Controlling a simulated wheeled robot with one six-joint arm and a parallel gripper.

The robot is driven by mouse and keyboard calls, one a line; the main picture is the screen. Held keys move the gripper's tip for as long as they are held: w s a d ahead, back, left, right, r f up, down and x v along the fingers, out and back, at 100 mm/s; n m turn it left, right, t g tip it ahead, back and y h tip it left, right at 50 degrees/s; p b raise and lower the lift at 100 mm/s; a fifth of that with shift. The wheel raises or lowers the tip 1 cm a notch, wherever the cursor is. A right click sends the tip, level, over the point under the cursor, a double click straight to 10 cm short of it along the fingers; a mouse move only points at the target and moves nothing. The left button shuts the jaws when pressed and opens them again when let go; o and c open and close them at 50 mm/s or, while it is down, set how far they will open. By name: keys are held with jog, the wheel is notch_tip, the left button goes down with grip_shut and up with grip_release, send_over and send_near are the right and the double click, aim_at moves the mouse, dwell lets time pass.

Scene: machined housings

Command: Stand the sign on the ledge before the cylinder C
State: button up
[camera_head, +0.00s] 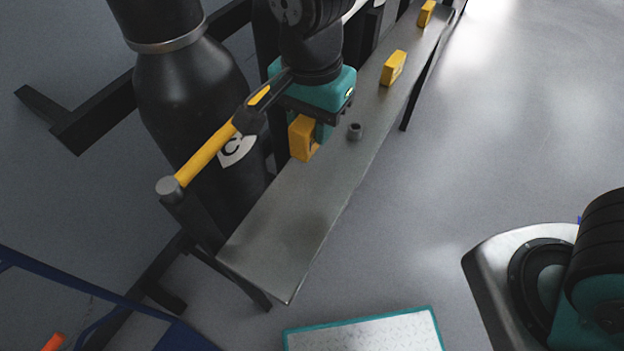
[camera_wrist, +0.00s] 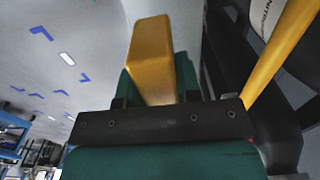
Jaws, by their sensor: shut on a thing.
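My gripper (camera_head: 318,122) hangs over the long grey metal ledge (camera_head: 285,225), its fingers shut on a yellow block-like sign (camera_head: 301,138). In the wrist view the sign (camera_wrist: 152,58) sits between the teal fingers (camera_wrist: 155,88). The sign looks upright and close to the ledge surface; I cannot tell whether it touches. The black cylinder C (camera_head: 185,95) stands left of the ledge, its white label with the letter C (camera_head: 237,150) partly behind a yellow bar. The gripper and sign are beside it, to the right of the label.
The yellow bar (camera_head: 207,155) runs between a dark post and my gripper's side of the cylinder. A small dark nut-like part (camera_head: 354,131) lies on the ledge just right of my gripper. Two more yellow signs (camera_head: 393,68) (camera_head: 426,13) stand farther up. The ledge's near end is clear.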

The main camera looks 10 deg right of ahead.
aim_at(312, 191)
notch_tip(312, 191, down, 14)
jog(key=shift+f+b, duration=0.15)
jog(key=shift+b, duration=0.25)
jog(key=shift+f, duration=0.2)
jog(key=o, duration=0.9)
jog(key=shift+o, duration=0.2)
jog(key=shift+r, duration=0.1)
